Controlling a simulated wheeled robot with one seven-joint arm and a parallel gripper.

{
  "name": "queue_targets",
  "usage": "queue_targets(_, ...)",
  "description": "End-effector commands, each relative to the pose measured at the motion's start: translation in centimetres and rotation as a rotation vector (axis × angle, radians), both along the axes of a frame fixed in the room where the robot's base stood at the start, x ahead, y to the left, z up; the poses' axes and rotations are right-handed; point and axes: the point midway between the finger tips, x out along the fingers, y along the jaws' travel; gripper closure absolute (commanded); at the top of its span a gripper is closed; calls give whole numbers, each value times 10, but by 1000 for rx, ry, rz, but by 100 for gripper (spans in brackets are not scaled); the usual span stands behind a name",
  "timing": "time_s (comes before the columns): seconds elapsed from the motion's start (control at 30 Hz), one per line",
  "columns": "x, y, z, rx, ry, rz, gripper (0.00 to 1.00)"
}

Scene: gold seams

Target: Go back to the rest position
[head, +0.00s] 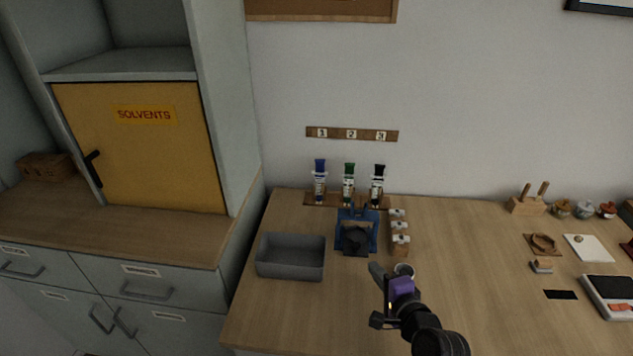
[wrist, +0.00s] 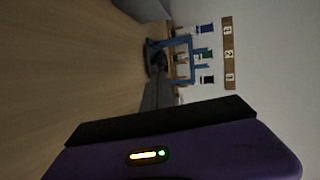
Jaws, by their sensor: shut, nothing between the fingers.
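My gripper (head: 377,296) is shut and empty, above the right part of the wooden worktop (head: 480,290) in the head view. Its purple body also shows large in the wrist view. A small round cup (head: 404,269) stands just behind it and is partly hidden by it. A blue frame (head: 357,230) holding something dark stands farther back on the worktop; it also shows in the wrist view (wrist: 184,42). My gripper is apart from it.
A grey bin (head: 291,257) stands left of the blue frame. Tubes with blue, green and black caps (head: 348,184) stand behind it under a 1-2-3 board (head: 352,134). Small blocks (head: 399,232) stand right of it. A yellow solvents cabinet (head: 145,150) stands left.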

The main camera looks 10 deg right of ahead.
Motion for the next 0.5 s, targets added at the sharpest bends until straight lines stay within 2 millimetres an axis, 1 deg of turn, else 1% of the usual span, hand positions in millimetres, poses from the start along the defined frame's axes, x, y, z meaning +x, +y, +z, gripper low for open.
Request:
queue_targets(0.17, 1, -1, 1, -40, -10, 9, 100)
queue_targets(0.23, 2, -5, 7, -96, -33, 9, 100)
queue_targets(0.27, 3, -7, 12, -131, -50, 9, 100)
queue_targets(0.33, 6, -11, 35, -237, -112, 7, 100)
queue_targets(0.37, 4, -13, 44, -293, -137, 6, 100)
queue_targets(0.4, -5, -15, 50, -371, -162, 7, 100)
queue_targets(0.5, -29, -17, 59, -542, -204, 8, 100)
